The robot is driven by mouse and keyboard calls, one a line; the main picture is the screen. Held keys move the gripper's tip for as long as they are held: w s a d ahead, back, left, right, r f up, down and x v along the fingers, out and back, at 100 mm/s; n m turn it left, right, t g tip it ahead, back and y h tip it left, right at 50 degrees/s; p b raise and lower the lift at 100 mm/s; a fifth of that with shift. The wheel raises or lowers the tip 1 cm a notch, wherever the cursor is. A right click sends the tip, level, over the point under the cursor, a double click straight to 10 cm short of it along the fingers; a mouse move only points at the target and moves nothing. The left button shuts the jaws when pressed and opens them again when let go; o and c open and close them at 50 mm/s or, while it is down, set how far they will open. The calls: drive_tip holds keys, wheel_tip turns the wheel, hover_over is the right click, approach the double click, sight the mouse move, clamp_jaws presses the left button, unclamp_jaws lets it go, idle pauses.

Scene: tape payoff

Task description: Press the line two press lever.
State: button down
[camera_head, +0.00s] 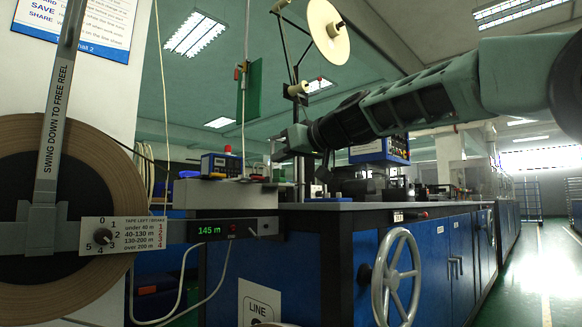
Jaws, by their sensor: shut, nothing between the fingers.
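I cannot pick out a lever marked as the line two press lever. My arm reaches in from the right, above the bench. My gripper (277,143) is at its left end, shut and empty, in the air above the small bench-top devices. It looks small and dark here, and I see no contact with anything.
A large tape reel (25,150) with a grey bar marked "SWING DOWN TO FREE REEL" (50,150) stands at left. Beside it are a numbered dial (101,240) and a display reading 145 m (210,229). A grey handwheel (397,278) juts from the bench (345,206). The right aisle is clear.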

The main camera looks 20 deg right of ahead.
drive_tip(key=shift+s+d+f, duration=0.1)
drive_tip(key=shift+s+d, duration=0.15)
drive_tip(key=shift+s, duration=0.35)
drive_tip(key=shift+s+d+f, duration=0.1)
drive_tip(key=shift+s+d, duration=0.15)
drive_tip(key=shift+s, duration=0.35)
drive_tip(key=s+a+f+n+g+p, duration=0.1)
drive_tip(key=s+a+f+g+p, duration=0.4)
drive_tip(key=s+a+f, duration=0.4)
drive_tip(key=s+a+f+g+p, duration=0.45)
drive_tip(key=s+a+f, duration=0.2)
drive_tip(key=f, duration=0.45)
drive_tip(key=s+d+f+n+g+h+p, duration=0.1)
drive_tip(key=s+d+f+g+h+p, duration=0.2)
drive_tip(key=s, duration=0.4)
drive_tip(key=s+f+n+h+p, duration=0.1)
drive_tip(key=s+f+p, duration=0.1)
drive_tip(key=s+f, duration=0.35)
drive_tip(key=s+d+f+g+h+p, duration=0.1)
drive_tip(key=s+d+f+g+p, duration=0.15)
drive_tip(key=s, duration=0.55)
wheel_tip(320, 180, up, 38)
drive_tip(key=a+p, duration=0.1)
drive_tip(key=p, duration=3.7)
drive_tip(key=shift+w+a+t, duration=0.15)
drive_tip(key=shift+a+t, duration=0.05)
drive_tip(key=shift+t, duration=0.1)
